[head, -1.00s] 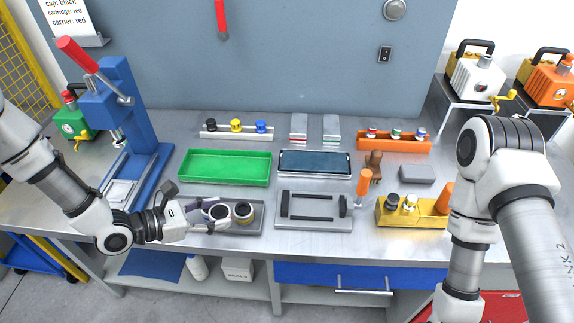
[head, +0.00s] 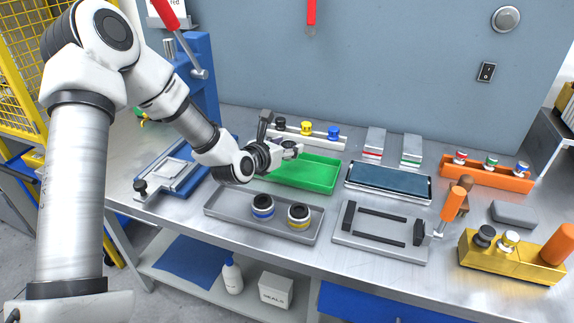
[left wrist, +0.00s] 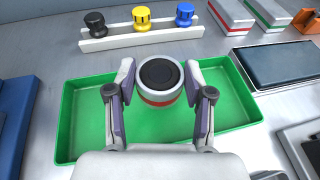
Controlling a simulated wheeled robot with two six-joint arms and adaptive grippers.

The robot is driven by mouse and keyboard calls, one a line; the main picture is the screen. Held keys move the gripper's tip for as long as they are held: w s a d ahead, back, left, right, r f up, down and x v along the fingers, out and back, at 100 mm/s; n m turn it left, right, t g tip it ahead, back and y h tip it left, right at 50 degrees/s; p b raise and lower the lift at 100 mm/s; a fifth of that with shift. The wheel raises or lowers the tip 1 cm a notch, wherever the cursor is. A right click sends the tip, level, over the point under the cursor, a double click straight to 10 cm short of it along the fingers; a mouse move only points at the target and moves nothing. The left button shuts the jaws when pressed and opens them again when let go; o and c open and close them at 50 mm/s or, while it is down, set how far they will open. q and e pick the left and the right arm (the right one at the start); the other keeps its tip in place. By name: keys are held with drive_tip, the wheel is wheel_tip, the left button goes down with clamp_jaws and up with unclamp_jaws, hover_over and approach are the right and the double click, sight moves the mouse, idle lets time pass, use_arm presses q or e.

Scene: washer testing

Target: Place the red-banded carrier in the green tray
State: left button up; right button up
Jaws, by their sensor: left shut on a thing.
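The red-banded carrier (left wrist: 160,84), a short round piece with a black top and a red band, sits between the fingers of my left gripper (left wrist: 158,90) in the left wrist view. The fingers are shut on it from both sides. The green tray (left wrist: 78,125) lies below, its floor bare around the carrier. I cannot tell whether the carrier touches the tray floor. In the head view my left gripper (head: 291,149) is over the back left part of the green tray (head: 318,176), and the carrier is hidden there. My right gripper is out of view.
A grey tray (head: 228,209) in front holds a blue-banded carrier (head: 262,206) and a yellow-banded one (head: 299,215). A white rack (head: 318,138) with black, yellow and blue caps stands behind the green tray. A blue press (head: 200,80) stands left; a dark-topped tray (head: 388,184) lies right.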

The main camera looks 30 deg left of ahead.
use_arm(q)
wheel_tip(320, 180, down, 4)
drive_tip(key=shift+f, duration=0.2)
drive_tip(key=shift+s+f, duration=0.1)
drive_tip(key=o, duration=1.4)
drive_tip(key=shift+r, duration=0.3)
drive_tip(key=p+v, duration=0.1)
drive_tip(key=v, duration=0.9)
drive_tip(key=shift+s+r, duration=0.1)
drive_tip(key=shift+s, duration=0.25)
drive_tip(key=shift+s+d, duration=0.1)
drive_tip(key=shift+s, duration=0.5)
